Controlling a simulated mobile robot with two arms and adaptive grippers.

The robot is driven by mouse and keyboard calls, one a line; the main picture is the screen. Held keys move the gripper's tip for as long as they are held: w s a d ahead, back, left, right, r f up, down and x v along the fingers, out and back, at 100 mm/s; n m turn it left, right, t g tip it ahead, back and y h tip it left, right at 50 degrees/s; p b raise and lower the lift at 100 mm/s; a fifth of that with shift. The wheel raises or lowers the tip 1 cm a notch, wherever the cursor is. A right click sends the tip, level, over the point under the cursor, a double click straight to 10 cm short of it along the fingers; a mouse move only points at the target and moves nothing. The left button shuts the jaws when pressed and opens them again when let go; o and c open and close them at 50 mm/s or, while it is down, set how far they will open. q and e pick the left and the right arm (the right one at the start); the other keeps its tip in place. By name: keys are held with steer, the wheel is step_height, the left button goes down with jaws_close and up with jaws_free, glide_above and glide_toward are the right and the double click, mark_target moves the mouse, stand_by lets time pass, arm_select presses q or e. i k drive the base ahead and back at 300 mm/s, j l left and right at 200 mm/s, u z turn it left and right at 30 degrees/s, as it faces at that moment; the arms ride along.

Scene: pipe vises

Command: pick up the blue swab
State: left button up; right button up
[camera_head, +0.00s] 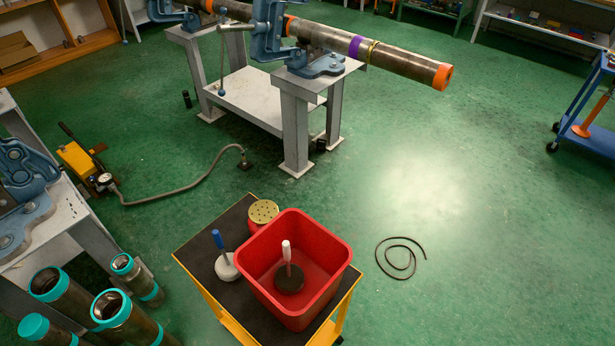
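The blue swab is the item with the blue handle (218,241), standing in or on a pale grey round base (227,268). It is on the black top of a small yellow cart (200,250), just left of the red bin (318,238). The handle leans slightly to the left. A white-handled item (287,252) with a dark round base stands inside the red bin. Neither of my grippers shows in the head view.
A gold perforated round can (263,212) sits behind the bin. Pipes with teal ends (125,305) stand at the lower left. A grey vise bench (297,120) holds a long pipe behind. A black cable loop (400,258) lies on the otherwise open green floor at right.

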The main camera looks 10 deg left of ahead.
mark_target(225, 268)
steer(key=u, duration=0.95)
